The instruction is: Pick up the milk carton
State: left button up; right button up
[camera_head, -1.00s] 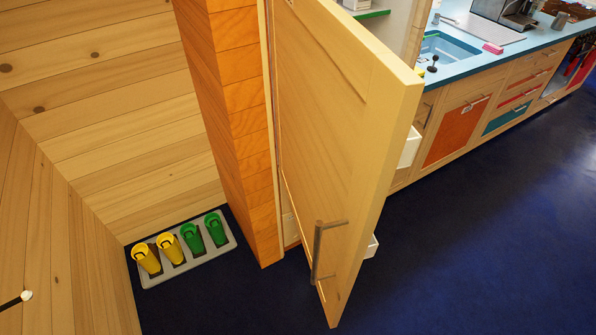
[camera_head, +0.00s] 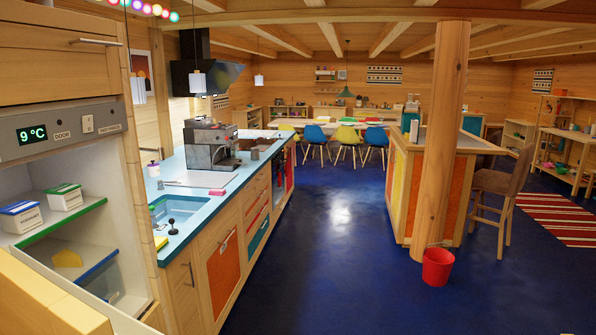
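I see no milk carton that I can make out in the head view. An open fridge (camera_head: 22,183) stands at the left, its display reading 9 °C and DOOR. On its upper shelf (camera_head: 92,207) are a white tub with a blue lid (camera_head: 20,217) and a white tub with a green lid (camera_head: 65,197). A yellow wedge (camera_head: 67,258) lies on the shelf below. The lower part of the fridge is hidden by the wooden door (camera_head: 45,305) and the picture edge. Neither of my grippers is in view.
A blue counter (camera_head: 205,190) with a sink (camera_head: 178,208) and coffee machine (camera_head: 211,143) runs beyond the fridge. The blue floor (camera_head: 325,240) ahead is clear. A log post (camera_head: 440,150), red bucket (camera_head: 437,267) and chair (camera_head: 502,190) stand at the right.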

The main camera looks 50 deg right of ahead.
aim_at(415, 124)
jog(key=z, duration=2.35)
jog(key=u, duration=0.4)
jog(key=i+u, duration=0.1)
jog(key=u, duration=0.7)
jog(key=i+u, duration=0.1)
jog(key=u, duration=0.75)
jog(key=i+l+u, duration=0.1)
jog(key=u, duration=0.3)
jog(key=l+u, duration=0.2)
jog(key=u, duration=0.2)
jog(key=l+u, duration=0.25)
jog(key=u, duration=0.2)
jog(key=i+l, duration=0.1)
jog(key=l, duration=6.5)
jog(key=i+u, duration=0.05)
jog(key=i, duration=0.05)
